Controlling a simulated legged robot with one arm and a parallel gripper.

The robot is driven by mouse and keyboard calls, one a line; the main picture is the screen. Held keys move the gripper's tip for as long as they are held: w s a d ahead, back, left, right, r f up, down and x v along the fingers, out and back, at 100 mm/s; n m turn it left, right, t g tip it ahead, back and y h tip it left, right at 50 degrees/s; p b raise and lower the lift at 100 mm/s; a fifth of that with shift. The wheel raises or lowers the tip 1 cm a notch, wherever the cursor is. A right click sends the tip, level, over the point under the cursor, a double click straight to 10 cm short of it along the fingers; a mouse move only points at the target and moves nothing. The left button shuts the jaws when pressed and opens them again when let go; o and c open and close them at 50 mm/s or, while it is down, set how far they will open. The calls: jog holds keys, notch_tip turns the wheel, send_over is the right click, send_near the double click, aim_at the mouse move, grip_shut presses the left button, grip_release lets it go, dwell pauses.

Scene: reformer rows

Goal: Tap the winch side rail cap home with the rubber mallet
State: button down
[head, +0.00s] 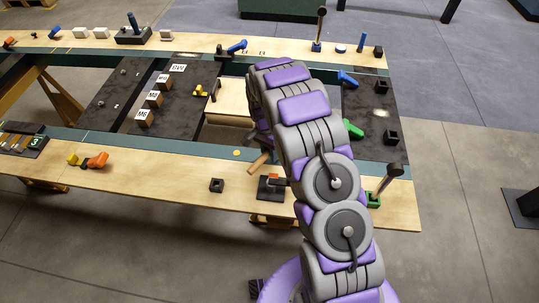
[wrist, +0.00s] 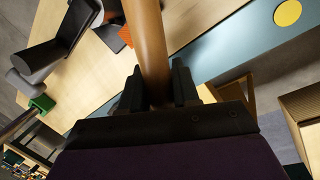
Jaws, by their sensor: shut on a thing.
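In the wrist view my gripper (wrist: 158,88) is shut on a round wooden handle (wrist: 147,40), taken to be the rubber mallet's. The handle runs up out of the picture, so the mallet head does not show there. In the head view a piece of the handle (head: 258,163) shows left of my arm, over the near bench edge; my gripper is mostly hidden behind my arm. A black square cap-like piece (head: 217,185) sits on the near wooden bench. Another sits at the right end (head: 391,137). I cannot tell which is the winch side rail cap.
A dark stand with an orange part (head: 272,187) is close by on the near bench. A green-based lever (head: 384,186) stands to the right. A yellow disc (head: 237,153) lies on the teal rail (head: 180,143). The near bench between orange pieces (head: 97,160) and cap-like piece is clear.

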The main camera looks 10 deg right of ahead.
jog(key=shift+r, duration=0.55)
jog(key=shift+r, duration=0.1)
jog(key=shift+p+v, duration=0.35)
jog(key=shift+v, duration=0.45)
jog(key=shift+s+d, duration=0.1)
jog(key=shift+s, duration=0.05)
jog(key=x, duration=0.3)
jog(key=w+b+x, duration=0.1)
jog(key=x, duration=0.2)
jog(key=shift+a+f, duration=0.2)
jog(key=shift+f, duration=0.15)
jog(key=shift+s+p+v, duration=0.15)
jog(key=shift+p+v, duration=0.15)
jog(key=shift+v, duration=0.8)
jog(key=shift+s+p+v, duration=0.2)
jog(key=shift+p+v, duration=0.05)
jog(key=shift+v, duration=0.8)
jog(key=shift+d+r, duration=0.15)
jog(key=shift+s+p+v, duration=0.2)
jog(key=shift+p+v, duration=0.05)
jog(key=shift+v, duration=0.75)
jog(key=shift+s+p+v, duration=0.2)
jog(key=shift+p+v, duration=0.05)
jog(key=shift+v, duration=0.7)
